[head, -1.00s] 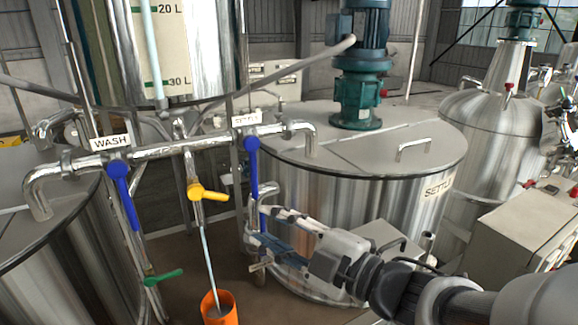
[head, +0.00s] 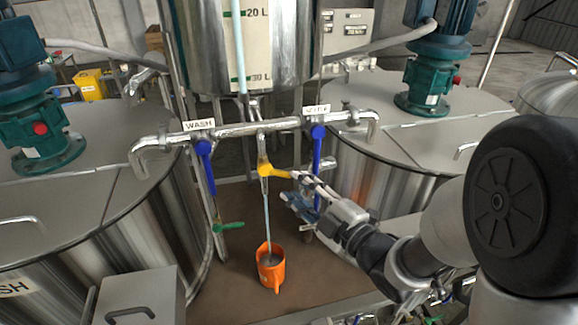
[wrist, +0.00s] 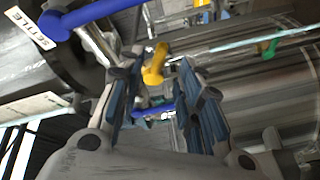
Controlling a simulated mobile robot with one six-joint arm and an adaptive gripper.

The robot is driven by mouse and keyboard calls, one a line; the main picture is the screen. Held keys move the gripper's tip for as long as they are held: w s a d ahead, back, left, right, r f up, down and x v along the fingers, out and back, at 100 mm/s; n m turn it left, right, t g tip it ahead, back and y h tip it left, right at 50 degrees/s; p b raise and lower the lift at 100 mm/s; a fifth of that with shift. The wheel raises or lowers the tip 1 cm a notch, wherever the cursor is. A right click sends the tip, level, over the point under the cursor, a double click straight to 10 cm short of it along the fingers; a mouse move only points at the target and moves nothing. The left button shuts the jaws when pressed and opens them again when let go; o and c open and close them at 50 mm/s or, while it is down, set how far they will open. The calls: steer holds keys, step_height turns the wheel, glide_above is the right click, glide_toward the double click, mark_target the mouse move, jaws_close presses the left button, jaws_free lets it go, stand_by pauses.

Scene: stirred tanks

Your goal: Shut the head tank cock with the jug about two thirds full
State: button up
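The head tank cock has a yellow handle (head: 264,168) on the pipe below the tank. A thin pale stream runs from its spout into the orange jug (head: 274,279) on the floor. Greyish liquid shows inside the jug, but its exact level is hard to read. My gripper (head: 288,188) is just right of the yellow handle, fingers pointing at it. In the wrist view my gripper (wrist: 158,75) is open, its blue-padded fingers apart. The yellow handle (wrist: 155,64) shows beyond and between the fingertips; whether they touch it I cannot tell.
Blue-handled cocks hang on the WASH (head: 205,160) and SETTLE (head: 318,140) branches, either side of the yellow one. A green handle (head: 229,226) is lower left. Lidded tanks stand left and right. Brown floor around the jug is clear.

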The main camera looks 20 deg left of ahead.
mark_target(285, 176)
steer(key=p+x, duration=0.1)
steer(key=x, duration=0.4)
steer(key=shift+p, duration=0.3)
steer(key=shift+c, duration=0.5)
jaws_close()
